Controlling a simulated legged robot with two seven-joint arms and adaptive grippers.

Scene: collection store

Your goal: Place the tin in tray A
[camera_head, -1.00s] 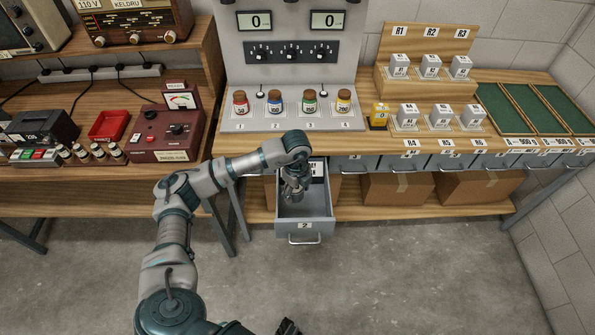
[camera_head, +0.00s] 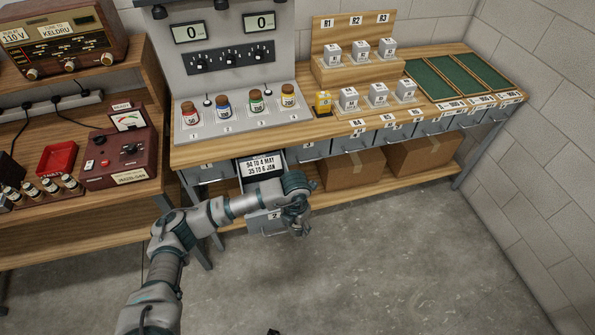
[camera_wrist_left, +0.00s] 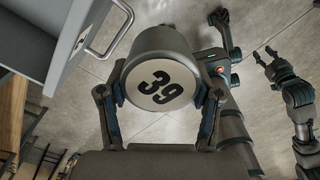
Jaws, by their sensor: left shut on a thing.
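My left gripper (camera_head: 298,222) is shut on a grey tin (camera_wrist_left: 161,72) with a black "39" on its round end. The wrist view shows the fingers on both sides of the tin; in the head view the gripper hides most of it. The gripper is in front of the bench, at the right of the open drawer 2 (camera_head: 262,224). Green-lined trays (camera_head: 478,70) lie at the right end of the bench; I cannot read which is tray A. My right gripper (camera_wrist_left: 267,58) shows in the left wrist view with its fingers apart and nothing between them.
A card (camera_head: 261,167) with printed date ranges stands at the open drawer. Several small jars (camera_head: 223,106) stand on the console. Cardboard boxes (camera_head: 352,170) sit below. The floor in front is clear.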

